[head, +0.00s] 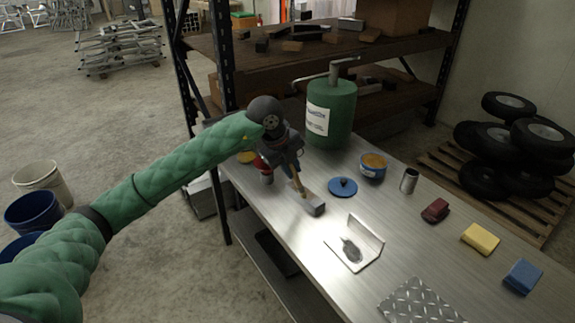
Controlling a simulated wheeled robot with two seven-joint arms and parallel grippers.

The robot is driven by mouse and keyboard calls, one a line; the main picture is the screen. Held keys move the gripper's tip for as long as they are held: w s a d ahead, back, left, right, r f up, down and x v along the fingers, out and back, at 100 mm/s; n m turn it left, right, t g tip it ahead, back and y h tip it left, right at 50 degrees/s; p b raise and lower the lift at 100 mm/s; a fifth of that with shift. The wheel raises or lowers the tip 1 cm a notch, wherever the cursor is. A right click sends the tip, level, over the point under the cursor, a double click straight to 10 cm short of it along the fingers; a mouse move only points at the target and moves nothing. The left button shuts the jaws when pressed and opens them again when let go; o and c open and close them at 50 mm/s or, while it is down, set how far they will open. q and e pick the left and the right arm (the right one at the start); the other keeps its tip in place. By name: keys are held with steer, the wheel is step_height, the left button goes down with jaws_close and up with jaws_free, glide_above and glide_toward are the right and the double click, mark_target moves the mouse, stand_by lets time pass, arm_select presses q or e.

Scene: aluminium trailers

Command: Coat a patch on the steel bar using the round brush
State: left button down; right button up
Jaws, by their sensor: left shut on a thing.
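My left gripper (292,168) is shut on the round brush (299,184), whose light wooden handle points down over the metal workbench (315,250). The brush's lower end is at a short grey block (316,207), which may be the steel bar; I cannot tell whether they touch. An L-shaped metal piece (368,236) with a dark grey patch on its flat face lies nearer the front. An open blue tin (372,168) with brownish-yellow contents stands to the right of the gripper. A blue round lid (342,187) with a dark knob lies before it. My right gripper is out of view.
A green pump canister (331,112) stands behind the gripper, and a red can (264,174) beside it. A metal cup (409,181), dark red block (435,210), yellow sponge (480,239), blue block (523,276) and tread plate (420,302) occupy the right side.

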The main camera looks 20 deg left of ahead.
arm_select(q)
steer(key=shift+s+d+b, duration=0.5)
steer(key=shift+s+d, duration=1.8)
steer(key=shift+d, duration=0.7)
steer(key=w+a+b, duration=0.5)
steer(key=w+a, duration=0.3)
steer(key=a, duration=0.3)
steer(key=shift+w+a+f, duration=0.15)
steer(key=shift+w+a, duration=0.05)
steer(key=shift+w, duration=0.2)
step_height(320, 180, up, 6)
steer(key=p, duration=0.2)
stand_by(0.7)
steer(key=shift+p, duration=0.3)
